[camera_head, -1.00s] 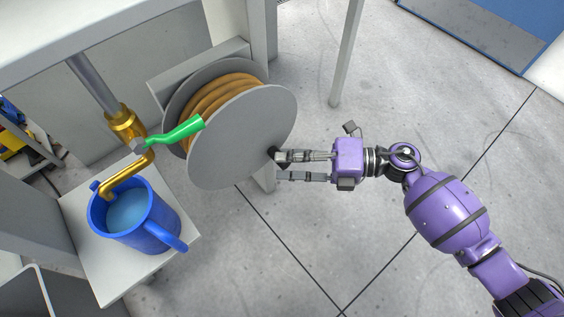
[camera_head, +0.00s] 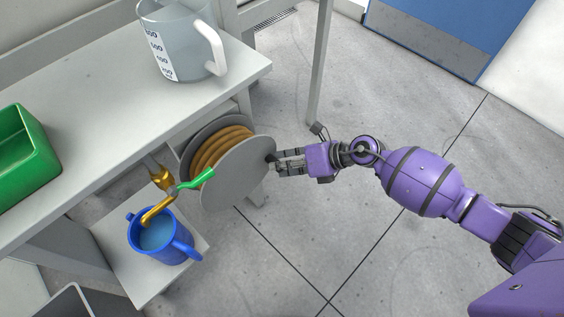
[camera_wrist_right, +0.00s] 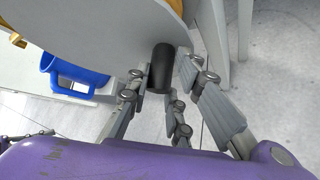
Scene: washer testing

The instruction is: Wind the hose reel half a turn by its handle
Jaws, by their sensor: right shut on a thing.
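The hose reel (camera_head: 236,178) hangs below the bench, a grey disc with orange-brown hose (camera_head: 217,147) wound behind it. Its short black handle (camera_wrist_right: 161,68) sticks out of the disc near the rim; in the head view it is at the disc's right side, largely hidden by the fingers. My right gripper (camera_head: 277,164) is at the handle, shut on it. In the right wrist view the gripper's fingers (camera_wrist_right: 165,92) stand on both sides of the handle. My left gripper is not in view.
A brass tap with a green lever (camera_head: 197,180) is left of the reel, above a blue jug (camera_head: 160,240) of water on a low shelf (camera_head: 135,281). A clear measuring jug (camera_head: 182,45) and green bin (camera_head: 22,155) stand on the bench (camera_head: 100,95). Floor at right is clear.

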